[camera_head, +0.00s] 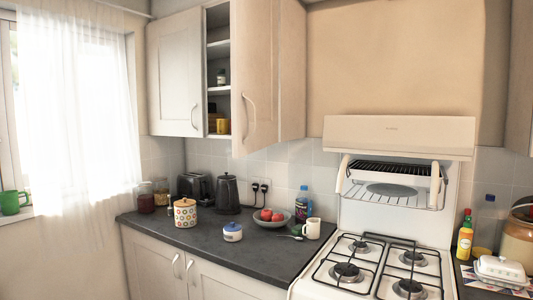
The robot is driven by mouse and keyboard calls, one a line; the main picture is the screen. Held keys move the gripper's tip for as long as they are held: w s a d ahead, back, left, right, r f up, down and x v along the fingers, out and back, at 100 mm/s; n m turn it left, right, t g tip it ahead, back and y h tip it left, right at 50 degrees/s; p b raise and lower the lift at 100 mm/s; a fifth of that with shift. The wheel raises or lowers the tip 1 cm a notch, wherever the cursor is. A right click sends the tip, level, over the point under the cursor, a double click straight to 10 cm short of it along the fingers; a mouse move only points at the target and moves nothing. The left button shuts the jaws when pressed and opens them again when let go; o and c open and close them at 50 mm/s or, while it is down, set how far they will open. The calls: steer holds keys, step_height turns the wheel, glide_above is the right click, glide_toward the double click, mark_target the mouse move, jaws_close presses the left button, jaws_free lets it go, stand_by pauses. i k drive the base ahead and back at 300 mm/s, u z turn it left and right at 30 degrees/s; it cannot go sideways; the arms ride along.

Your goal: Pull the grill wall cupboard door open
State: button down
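The wall cupboard beside the cooker's grill has a cream door (268,60) that stands partly open. The door is hinged on its right and its free left edge swings out towards me. Its curved handle (246,116) is near that free edge. Through the gap I see shelves (218,90) with a small jar (221,77) and a yellow mug (222,126). The neighbouring left cupboard door (173,75) is shut. My gripper is not in this view, so I cannot see whether anything touches the handle.
The dark counter (270,263) below holds a decorated canister (185,213), a kettle (228,193), a toaster, a fruit bowl (270,222) and a white mug (312,229). The white cooker (330,270) with its raised grill (400,135) stands to the right. Another wall cupboard (519,85) shows at the right edge.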

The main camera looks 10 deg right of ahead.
mark_target(254, 28)
steer(key=z, duration=0.75)
steer(key=i, duration=1)
